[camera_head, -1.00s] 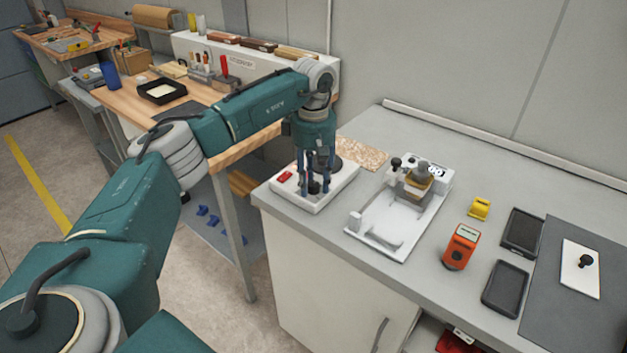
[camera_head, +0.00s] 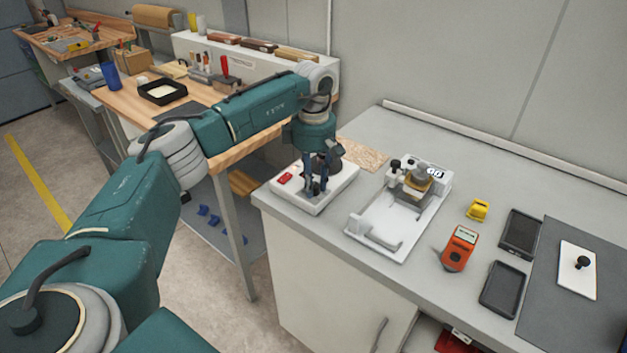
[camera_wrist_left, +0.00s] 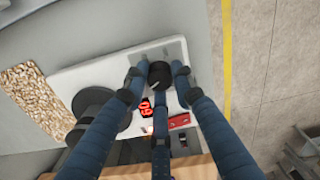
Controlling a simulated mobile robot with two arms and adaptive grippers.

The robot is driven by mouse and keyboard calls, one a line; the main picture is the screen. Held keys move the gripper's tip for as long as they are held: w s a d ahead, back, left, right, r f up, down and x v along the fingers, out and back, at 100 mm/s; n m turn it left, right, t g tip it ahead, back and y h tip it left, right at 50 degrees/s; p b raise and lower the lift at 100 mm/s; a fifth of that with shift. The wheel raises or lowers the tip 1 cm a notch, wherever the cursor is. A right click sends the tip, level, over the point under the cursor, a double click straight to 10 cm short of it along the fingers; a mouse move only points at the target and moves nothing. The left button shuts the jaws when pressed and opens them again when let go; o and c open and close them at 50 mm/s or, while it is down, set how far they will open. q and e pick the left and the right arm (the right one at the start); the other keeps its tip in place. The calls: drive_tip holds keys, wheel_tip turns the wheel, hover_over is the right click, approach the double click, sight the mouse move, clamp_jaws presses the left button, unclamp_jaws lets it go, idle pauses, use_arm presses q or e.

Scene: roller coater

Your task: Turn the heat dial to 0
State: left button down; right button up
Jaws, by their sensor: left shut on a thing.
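The heat dial is a small black knob (camera_wrist_left: 160,75) on a white hot plate unit (camera_wrist_left: 85,72), which stands at the near left corner of the grey bench. The dial has a pale pointer mark. My left gripper (camera_wrist_left: 157,78) points down with its blue fingers shut around the dial; it also shows over the unit (camera_head: 320,205) in the head view, where the fingers mostly hide the dial. A red lit display (camera_wrist_left: 147,107) beside the dial shows digits, seen rotated, that look like 60. A red switch (camera_wrist_left: 180,121) sits near it. My right gripper is not in view.
A round dark plate (camera_wrist_left: 95,105) is on the unit beside my fingers. A white roller coater (camera_head: 388,240) stands right of the unit. An orange meter (camera_head: 459,250), a yellow block (camera_head: 478,209) and dark trays (camera_head: 503,289) lie further right. A speckled board (camera_head: 363,153) lies behind.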

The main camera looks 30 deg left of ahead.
use_arm(q)
drive_tip(key=n, duration=0.4)
drive_tip(key=shift+r+n+p, duration=0.1)
drive_tip(key=shift+n+p, duration=0.3)
drive_tip(key=n+p, duration=0.1)
drive_tip(key=n, duration=0.8)
drive_tip(key=shift+n+p, duration=0.3)
drive_tip(key=shift+n, duration=0.1)
drive_tip(key=shift+n+p, duration=0.4)
drive_tip(key=shift+n, duration=1.9)
drive_tip(key=shift+w, duration=0.1)
drive_tip(key=c, duration=1.4)
unclamp_jaws()
drive_tip(key=shift+c, duration=0.2)
